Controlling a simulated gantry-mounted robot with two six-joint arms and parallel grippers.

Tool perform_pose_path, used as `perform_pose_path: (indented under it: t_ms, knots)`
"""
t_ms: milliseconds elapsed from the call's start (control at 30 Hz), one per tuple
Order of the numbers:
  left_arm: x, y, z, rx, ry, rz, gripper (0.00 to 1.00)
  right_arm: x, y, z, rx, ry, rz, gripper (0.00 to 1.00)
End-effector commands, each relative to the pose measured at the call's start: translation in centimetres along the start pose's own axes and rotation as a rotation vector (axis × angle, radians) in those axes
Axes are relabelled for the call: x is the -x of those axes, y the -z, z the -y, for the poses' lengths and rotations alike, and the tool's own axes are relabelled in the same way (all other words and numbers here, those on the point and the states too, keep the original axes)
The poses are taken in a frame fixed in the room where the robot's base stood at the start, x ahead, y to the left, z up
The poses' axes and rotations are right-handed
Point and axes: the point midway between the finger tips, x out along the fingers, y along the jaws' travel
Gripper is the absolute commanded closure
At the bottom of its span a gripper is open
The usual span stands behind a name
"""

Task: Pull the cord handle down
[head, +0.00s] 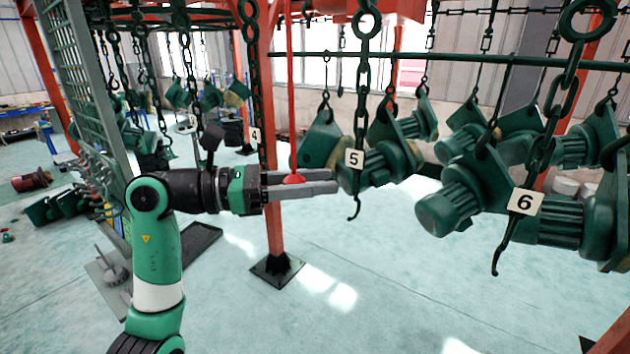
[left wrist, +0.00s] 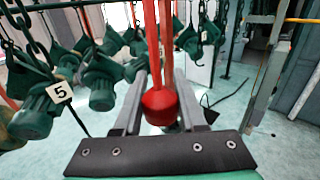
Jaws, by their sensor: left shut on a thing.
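The red cord (head: 290,90) hangs straight down in the head view and ends in a small red handle (head: 293,179). My left gripper (head: 335,181) reaches in from the left, with its two grey fingers shut on the handle. In the left wrist view the red handle (left wrist: 160,106) sits between the fingers, with the red cord (left wrist: 152,45) rising from it. The fingers hide part of the handle in the head view. My right gripper is not in view.
Green hoists with chains and hooks hang to the right, with number tags 5 (head: 354,158) and 6 (head: 525,201). An orange post (head: 275,225) stands behind the gripper. A grey-green mesh panel (head: 85,80) is at the left. The floor below is mostly clear.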

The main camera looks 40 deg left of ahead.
Motion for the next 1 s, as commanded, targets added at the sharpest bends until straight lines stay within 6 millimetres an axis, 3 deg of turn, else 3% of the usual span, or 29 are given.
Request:
perform_pose_path:
  t_ms: [333,600,900,933,1000]
  knots:
    - [0.0,0.2,0.0,-0.001,0.000,0.001,1.00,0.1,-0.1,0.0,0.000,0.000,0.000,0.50]
    - [0.0,4.4,0.0,0.001,0.000,0.000,1.00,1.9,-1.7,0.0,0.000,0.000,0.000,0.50]
    - [0.0,4.6,0.0,0.001,0.000,-0.001,1.00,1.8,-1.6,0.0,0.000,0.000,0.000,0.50]
    - [0.0,4.6,0.0,0.001,0.000,-0.001,0.58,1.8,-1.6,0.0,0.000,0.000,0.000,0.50]
    - [0.0,4.6,0.0,0.001,0.000,-0.001,0.45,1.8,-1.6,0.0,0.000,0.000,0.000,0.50]
